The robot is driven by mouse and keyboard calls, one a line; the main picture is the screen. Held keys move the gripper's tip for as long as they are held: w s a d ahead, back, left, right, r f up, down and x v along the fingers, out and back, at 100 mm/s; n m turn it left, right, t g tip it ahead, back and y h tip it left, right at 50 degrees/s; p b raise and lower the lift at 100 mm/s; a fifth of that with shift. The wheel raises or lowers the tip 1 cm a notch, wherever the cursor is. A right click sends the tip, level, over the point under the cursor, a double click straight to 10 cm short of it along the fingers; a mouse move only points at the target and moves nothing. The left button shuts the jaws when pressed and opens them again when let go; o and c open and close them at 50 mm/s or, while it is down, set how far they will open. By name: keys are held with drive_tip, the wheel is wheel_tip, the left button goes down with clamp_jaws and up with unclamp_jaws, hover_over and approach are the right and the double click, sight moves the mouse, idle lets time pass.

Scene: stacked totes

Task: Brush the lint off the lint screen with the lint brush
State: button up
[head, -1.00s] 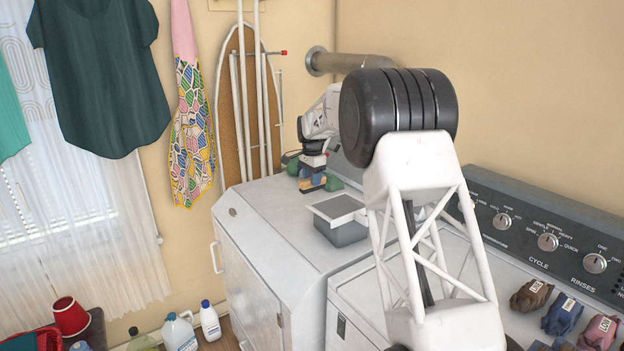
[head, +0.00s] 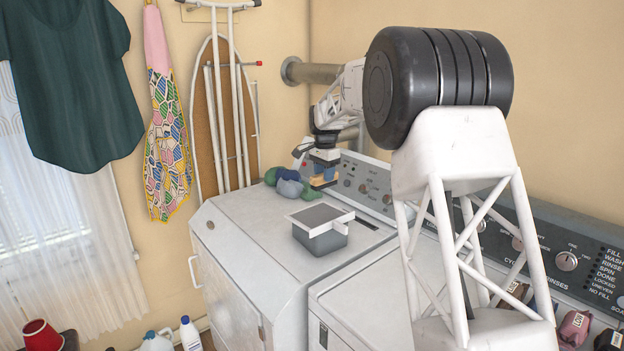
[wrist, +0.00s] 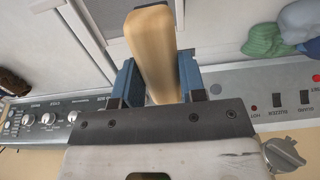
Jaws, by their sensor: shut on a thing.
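My gripper (head: 325,170) is at the back of the dryer top, in front of the dryer's control panel. In the wrist view its blue fingers (wrist: 158,80) are shut on the tan wooden handle of the lint brush (wrist: 150,45). The brush's bristles cannot be made out. The lint screen (head: 322,214), a dark mesh in a white frame, lies across the top of a grey bin (head: 320,240) on the dryer. My gripper is behind the screen and apart from it. Lint on the mesh cannot be told at this size.
Balled green and blue cloths (head: 288,186) lie on the dryer's back left, close to my gripper. The dryer top (head: 240,230) is clear left of the bin. The dryer control panel (head: 365,184) rises behind. A washer stands at the right.

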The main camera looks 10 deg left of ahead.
drive_tip(key=shift+s+d+r, duration=0.25)
drive_tip(key=shift+d+r, duration=0.1)
drive_tip(key=shift+d, duration=0.25)
drive_tip(key=shift+f, duration=0.15)
